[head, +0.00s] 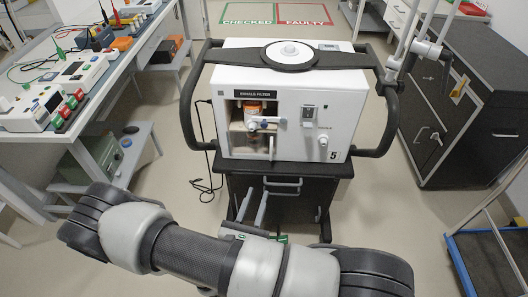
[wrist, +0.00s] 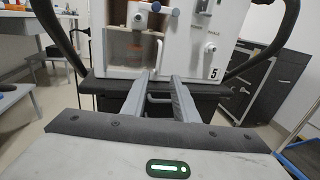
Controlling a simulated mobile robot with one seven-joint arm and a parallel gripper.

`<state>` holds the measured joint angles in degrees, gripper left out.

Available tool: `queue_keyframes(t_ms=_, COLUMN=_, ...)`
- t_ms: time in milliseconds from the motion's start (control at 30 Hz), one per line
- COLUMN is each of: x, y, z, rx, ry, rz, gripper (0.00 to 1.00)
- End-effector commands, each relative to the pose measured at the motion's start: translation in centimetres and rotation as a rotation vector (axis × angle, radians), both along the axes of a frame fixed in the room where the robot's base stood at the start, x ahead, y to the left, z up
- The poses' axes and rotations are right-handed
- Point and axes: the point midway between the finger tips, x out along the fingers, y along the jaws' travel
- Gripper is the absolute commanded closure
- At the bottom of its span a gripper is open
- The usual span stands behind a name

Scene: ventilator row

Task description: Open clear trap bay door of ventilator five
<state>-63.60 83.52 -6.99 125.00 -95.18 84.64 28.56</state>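Ventilator five (head: 315,85) is a white box marked "5" on a black cart; it also shows in the wrist view (wrist: 190,50). Its filter bay (head: 240,108) is at the front left, with an orange-topped part and a white fitting at the top. The clear trap bay door (wrist: 130,56) appears to lie across the lower bay; its exact edges are hard to see. A white upright handle (head: 271,148) stands at its right side, also in the wrist view (wrist: 159,50). My gripper (head: 256,194) is open and empty, in front of and below the bay, its fingers (wrist: 159,78) apart.
Black side rails (head: 188,110) flank the ventilator, and the cart has a drawer handle (head: 283,183) below the box. A bench with instruments (head: 75,85) stands left. A dark cabinet (head: 470,105) and a blue-framed trolley (head: 490,260) stand right.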

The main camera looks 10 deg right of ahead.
Motion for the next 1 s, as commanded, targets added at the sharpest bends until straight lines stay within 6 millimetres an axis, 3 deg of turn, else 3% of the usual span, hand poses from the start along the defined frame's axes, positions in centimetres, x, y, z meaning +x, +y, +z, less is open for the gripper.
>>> queue_keyframes(t_ms=233, x=2.6, y=-1.0, z=0.1, rx=0.003, ry=-0.009, rz=0.011, gripper=0.73)
queue_keyframes(t_ms=800, x=13.4, y=-6.0, z=0.0, rx=0.004, ry=-0.008, rz=0.009, gripper=0.73)
queue_keyframes(t_ms=1000, x=15.3, y=-6.8, z=0.1, rx=0.003, ry=-0.007, rz=0.009, gripper=0.73)
